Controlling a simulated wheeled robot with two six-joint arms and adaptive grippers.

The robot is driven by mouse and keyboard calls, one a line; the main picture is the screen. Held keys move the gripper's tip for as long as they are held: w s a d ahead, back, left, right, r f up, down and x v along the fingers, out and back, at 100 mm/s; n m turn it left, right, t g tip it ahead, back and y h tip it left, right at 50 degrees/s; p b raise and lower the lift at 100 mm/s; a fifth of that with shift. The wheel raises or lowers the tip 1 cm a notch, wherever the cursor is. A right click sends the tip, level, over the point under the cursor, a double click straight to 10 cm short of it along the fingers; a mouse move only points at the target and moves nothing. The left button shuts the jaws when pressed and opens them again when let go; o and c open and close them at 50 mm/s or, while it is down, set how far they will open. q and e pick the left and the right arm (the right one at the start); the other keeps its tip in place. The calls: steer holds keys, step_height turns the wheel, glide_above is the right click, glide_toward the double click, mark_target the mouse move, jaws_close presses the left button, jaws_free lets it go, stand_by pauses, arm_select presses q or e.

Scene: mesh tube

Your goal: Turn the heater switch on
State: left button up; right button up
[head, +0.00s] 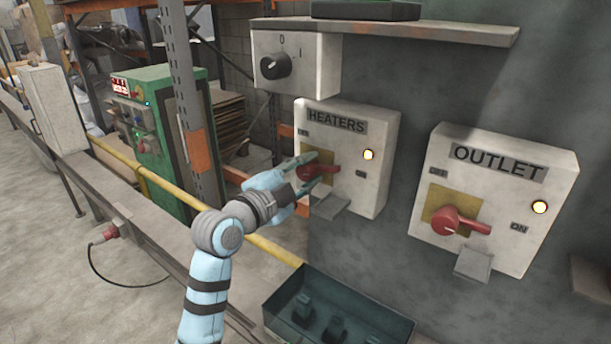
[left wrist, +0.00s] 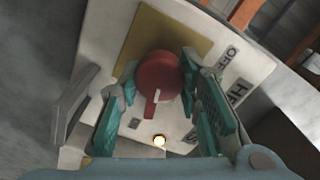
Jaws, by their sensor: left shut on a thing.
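The HEATERS box (head: 378,150) is a white wall box with a red rotary switch (head: 329,169) on a yellow plate. The switch's handle points right, toward the ON side. The OFF label (left wrist: 232,54) is at upper right there. My right gripper is not in view.
The OUTLET box (head: 545,200), with its own red switch and lit lamp, is to the right. A grey box with a black knob (head: 276,65) is above left, under a shelf (head: 450,32). An open dark bin (head: 280,300) stands below. A yellow rail (head: 275,250) runs behind my arm.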

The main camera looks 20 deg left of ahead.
arm_select(q)
steer(key=shift+f+m+b, duration=0.15)
steer(key=shift+m+b, duration=0.3)
steer(key=shift+m, duration=1.05)
steer(key=o, duration=1.1)
steer(key=shift+o, duration=0.2)
steer(key=v, duration=1.2)
